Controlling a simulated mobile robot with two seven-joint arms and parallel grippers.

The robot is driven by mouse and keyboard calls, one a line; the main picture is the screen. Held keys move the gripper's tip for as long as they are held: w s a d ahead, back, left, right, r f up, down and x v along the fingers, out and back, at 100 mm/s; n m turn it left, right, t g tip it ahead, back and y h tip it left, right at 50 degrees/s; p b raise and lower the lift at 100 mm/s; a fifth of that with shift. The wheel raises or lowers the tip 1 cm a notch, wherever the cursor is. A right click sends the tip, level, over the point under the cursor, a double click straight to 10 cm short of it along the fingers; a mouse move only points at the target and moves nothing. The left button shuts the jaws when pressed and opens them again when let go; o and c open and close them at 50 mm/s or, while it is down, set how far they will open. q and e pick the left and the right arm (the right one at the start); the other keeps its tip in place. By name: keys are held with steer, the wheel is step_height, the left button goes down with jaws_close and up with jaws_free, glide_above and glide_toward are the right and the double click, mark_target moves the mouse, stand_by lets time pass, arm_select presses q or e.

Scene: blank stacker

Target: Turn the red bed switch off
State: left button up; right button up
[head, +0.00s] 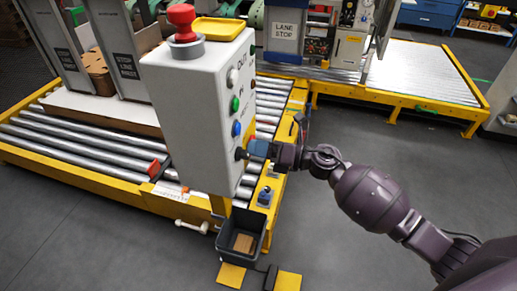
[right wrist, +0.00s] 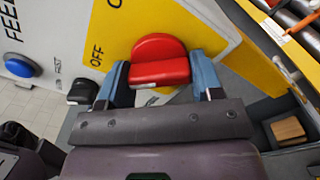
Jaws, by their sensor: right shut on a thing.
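The red bed switch (right wrist: 160,62) shows in the right wrist view as a red handle on a yellow plate (right wrist: 125,35) marked OFF. It lies between the two blue fingertips of my right gripper (right wrist: 162,82), which is shut on it. I cannot tell which setting the switch is at. My left gripper is in neither view.
Close beside the fingers is a black knob (right wrist: 82,91); a blue button (right wrist: 20,65) is farther left. A red mushroom button (head: 182,20) and yellow tray (head: 218,28) top the box. A dark bin (head: 256,222) hangs below.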

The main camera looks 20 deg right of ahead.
steer(key=shift+f+n, duration=0.1)
steer(key=shift+n, duration=0.2)
stand_by(0.4)
steer(key=o, duration=0.9)
steer(key=v, duration=1.1)
steer(key=shift+b, duration=0.35)
